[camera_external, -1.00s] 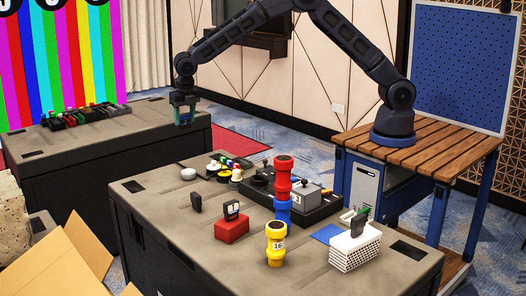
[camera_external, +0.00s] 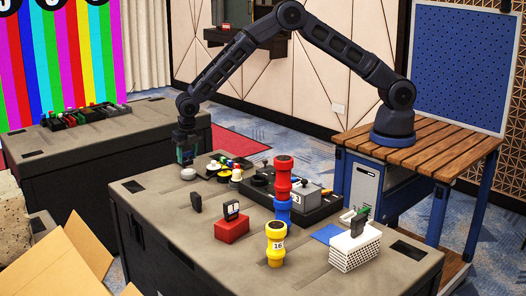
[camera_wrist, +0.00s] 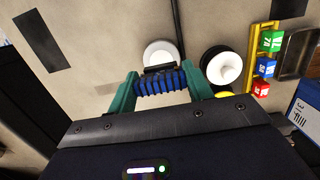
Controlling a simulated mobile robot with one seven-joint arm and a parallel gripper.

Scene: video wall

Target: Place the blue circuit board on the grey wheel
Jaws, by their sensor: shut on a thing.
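My gripper (camera_external: 186,158) hangs over the far left corner of the near case. In the wrist view its green fingers (camera_wrist: 158,88) are shut on a dark blue ribbed piece, which appears to be the blue circuit board (camera_wrist: 162,83), seen edge-on. A pale grey-white wheel (camera_external: 188,174) lies flat on the case just below my gripper. The same pale wheel (camera_wrist: 160,48) shows just beyond the board in the wrist view, partly covered by it. The board appears to be above the case, apart from the wheel; the exact gap is unclear.
A black-and-white wheel (camera_wrist: 226,68) and a yellow round piece (camera_wrist: 224,95) lie close by on the right. A yellow rack with coloured blocks (camera_wrist: 262,66) is beyond. A red-blue pipe (camera_external: 283,185), a red block (camera_external: 231,229) and a white perforated block (camera_external: 355,248) stand on the near case (camera_external: 160,212).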

